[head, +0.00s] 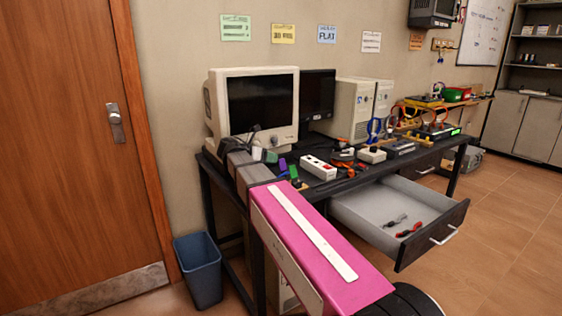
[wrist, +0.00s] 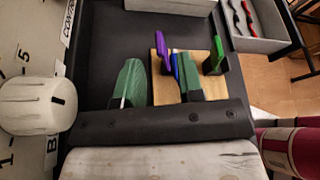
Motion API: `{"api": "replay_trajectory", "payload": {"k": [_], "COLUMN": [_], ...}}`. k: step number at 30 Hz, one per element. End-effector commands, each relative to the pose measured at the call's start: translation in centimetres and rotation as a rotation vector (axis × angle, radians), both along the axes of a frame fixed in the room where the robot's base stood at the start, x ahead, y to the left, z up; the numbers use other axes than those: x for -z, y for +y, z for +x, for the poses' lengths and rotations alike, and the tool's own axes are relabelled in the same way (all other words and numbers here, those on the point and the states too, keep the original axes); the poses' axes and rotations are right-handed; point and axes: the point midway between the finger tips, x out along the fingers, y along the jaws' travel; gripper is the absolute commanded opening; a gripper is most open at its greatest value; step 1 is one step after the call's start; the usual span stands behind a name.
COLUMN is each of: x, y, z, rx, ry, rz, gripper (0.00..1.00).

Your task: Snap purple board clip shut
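The purple board clip (wrist: 161,48) stands up from a small wooden board (wrist: 166,88) on the black bench top in the wrist view. In the head view the purple clip (head: 283,164) shows small, just right of my gripper (head: 264,156). My gripper (wrist: 159,72) is open and empty, with dark green fingers apart. The purple clip lies between the two fingers in the wrist picture, a little beyond their tips; I see no contact. A blue clip (wrist: 175,66) is partly hidden by the right finger. A green clip (wrist: 215,54) stands at the board's right.
A white knob (wrist: 36,103) on a panel is close at the left of the wrist view. An open drawer (head: 361,215) with tools juts out from the bench. A power strip (head: 319,167) and a CRT monitor (head: 252,103) stand near the clips.

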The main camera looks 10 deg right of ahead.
Motion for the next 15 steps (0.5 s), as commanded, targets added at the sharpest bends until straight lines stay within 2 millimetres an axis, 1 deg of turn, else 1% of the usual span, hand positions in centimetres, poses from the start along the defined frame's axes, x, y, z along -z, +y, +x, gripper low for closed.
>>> {"api": "replay_trajectory", "payload": {"k": [1,3,7,12,15], "x": [0.3,0.7,1.3,1.8,1.9], "y": [-0.8,-1.8,-3.4,-4.6,-4.9], "z": [0.2,0.4,0.8,1.2,1.3], "rx": [0.002,0.003,0.002,-0.001,-0.001], "ry": [0.001,0.001,0.000,-0.001,-0.001], "rz": [0.000,0.000,0.000,0.001,0.001], "gripper": [0.35,0.35,0.35,0.35,0.35]}}
